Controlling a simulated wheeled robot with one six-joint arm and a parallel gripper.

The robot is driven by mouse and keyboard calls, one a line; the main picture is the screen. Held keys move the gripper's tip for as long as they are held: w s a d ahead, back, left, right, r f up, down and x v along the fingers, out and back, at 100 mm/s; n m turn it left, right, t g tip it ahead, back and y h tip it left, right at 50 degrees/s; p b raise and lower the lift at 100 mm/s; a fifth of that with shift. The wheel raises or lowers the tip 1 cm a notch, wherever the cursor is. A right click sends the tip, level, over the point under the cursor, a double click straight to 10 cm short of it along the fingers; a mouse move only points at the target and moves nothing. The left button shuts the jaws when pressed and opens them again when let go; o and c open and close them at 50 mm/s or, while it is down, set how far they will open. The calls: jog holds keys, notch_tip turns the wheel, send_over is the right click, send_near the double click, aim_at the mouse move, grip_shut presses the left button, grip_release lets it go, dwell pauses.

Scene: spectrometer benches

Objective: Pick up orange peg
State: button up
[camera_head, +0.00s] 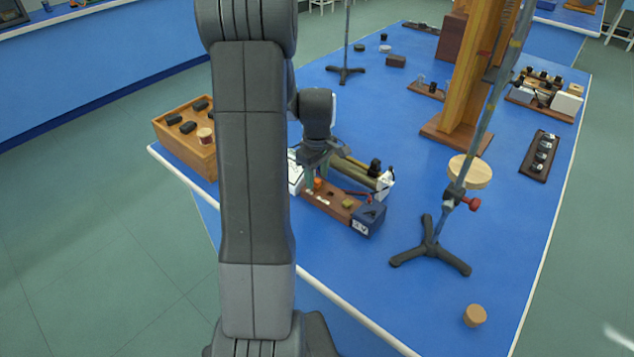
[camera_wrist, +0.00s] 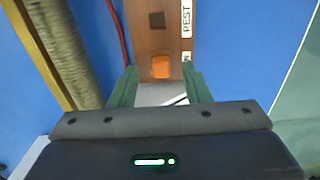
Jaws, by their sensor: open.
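The orange peg (camera_wrist: 161,66) shows in the wrist view as a small orange square on a brown wooden board (camera_wrist: 151,39). It lies between and just beyond my gripper's two green fingertips (camera_wrist: 159,75). My gripper is open, with no contact on the peg visible. In the head view, the orange peg (camera_head: 318,183) stands at the left end of the brown board (camera_head: 325,202), under my gripper (camera_head: 318,172). The fingers are partly hidden there by the wrist.
A dark blue block (camera_head: 369,219) sits at the board's right end. A brass-coloured cylinder (camera_wrist: 62,45) lies alongside the board. A wooden tray (camera_head: 195,150) stands at left.

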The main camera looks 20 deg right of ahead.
jog(key=shift+s+f, duration=0.15)
jog(key=shift+f, duration=0.35)
grip_shut()
